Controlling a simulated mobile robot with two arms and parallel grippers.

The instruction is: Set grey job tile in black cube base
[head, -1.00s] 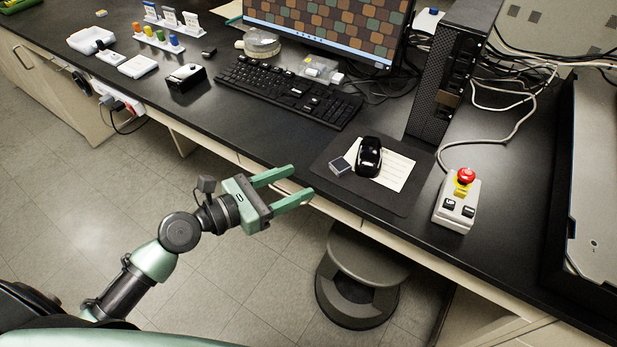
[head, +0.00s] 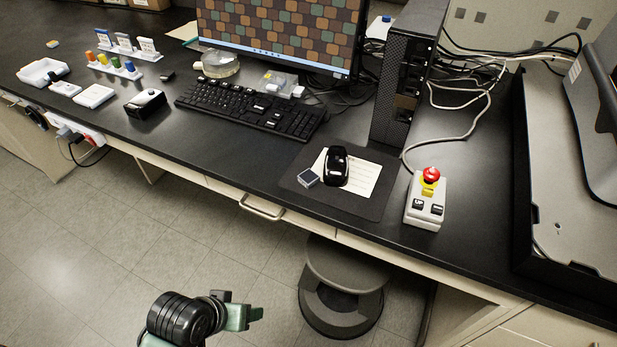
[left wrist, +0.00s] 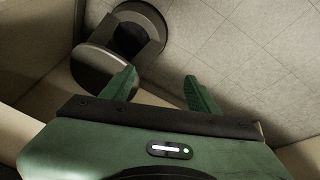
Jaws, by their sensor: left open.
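A small dark cube with a grey top (head: 307,178) sits on the black mat, left of a black mouse-shaped object; it looks like the black cube base, but I cannot tell whether a tile is in it. Several upright tiles stand in a white rack (head: 125,50) at the far left; they are too small to tell which is the grey job tile. My left gripper (head: 255,314) is low in front of the bench, below the desk edge and away from both. In the left wrist view its fingers (left wrist: 160,88) are apart with nothing between them. My right gripper is not seen.
The black mat (head: 350,207) also holds a paper sheet and the black object (head: 337,166). A control box with a red button (head: 426,207) stands to its right, a keyboard (head: 250,108) to its left. A round stool (head: 342,283) stands under the bench edge.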

